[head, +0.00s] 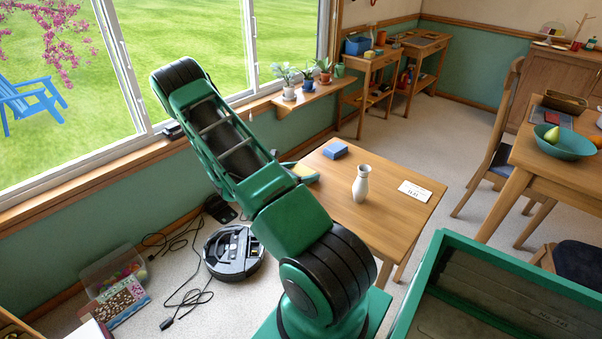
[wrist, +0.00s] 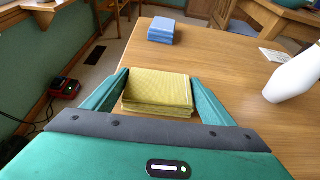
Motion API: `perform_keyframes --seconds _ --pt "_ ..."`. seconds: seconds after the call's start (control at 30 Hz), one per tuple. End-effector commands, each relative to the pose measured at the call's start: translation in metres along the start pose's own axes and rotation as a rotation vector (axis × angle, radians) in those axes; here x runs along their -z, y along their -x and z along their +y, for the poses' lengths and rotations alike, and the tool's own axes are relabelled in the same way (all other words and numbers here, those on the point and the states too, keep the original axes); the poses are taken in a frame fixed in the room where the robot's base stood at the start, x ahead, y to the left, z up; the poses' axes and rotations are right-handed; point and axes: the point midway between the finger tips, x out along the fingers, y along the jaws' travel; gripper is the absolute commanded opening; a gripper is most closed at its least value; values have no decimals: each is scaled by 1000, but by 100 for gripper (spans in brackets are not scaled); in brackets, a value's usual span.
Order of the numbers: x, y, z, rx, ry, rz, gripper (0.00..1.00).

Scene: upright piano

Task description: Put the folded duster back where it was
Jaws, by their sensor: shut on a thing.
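The folded duster (wrist: 158,92) is a yellow, layered square. In the wrist view it sits between the two green fingers of my gripper (wrist: 158,77), which is shut on it. It is at the left end of the wooden table (wrist: 228,58); I cannot tell whether it touches the top. In the head view a yellow part of the duster (head: 306,173) shows beside my arm, which hides most of the gripper. A blue folded block (head: 335,150) lies farther back on the table and shows in the wrist view (wrist: 161,30), apart from the duster.
A white vase (head: 362,184) stands mid-table, with a white card (head: 415,191) to its right. A robot vacuum (head: 233,252) and loose cables lie on the floor at left. Potted plants stand on a shelf (head: 308,97) under the window. Bare tabletop surrounds the vase.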

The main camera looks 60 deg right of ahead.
Motion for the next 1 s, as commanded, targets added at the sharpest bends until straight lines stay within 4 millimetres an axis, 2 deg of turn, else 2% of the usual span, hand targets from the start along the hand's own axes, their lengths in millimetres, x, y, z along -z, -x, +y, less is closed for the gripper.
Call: perform_keyframes --seconds 0.07,0.1,0.17,0.57,0.73,1.0 --pt "1 0 0 0 1 0 60" --pt "2 0 0 0 1 0 82" --pt "2 0 0 0 1 0 96" --pt "0 4 1 -2 1 1 96" --pt "0 28 2 -4 2 1 96" --pt "0 83 2 -5 2 1 96"
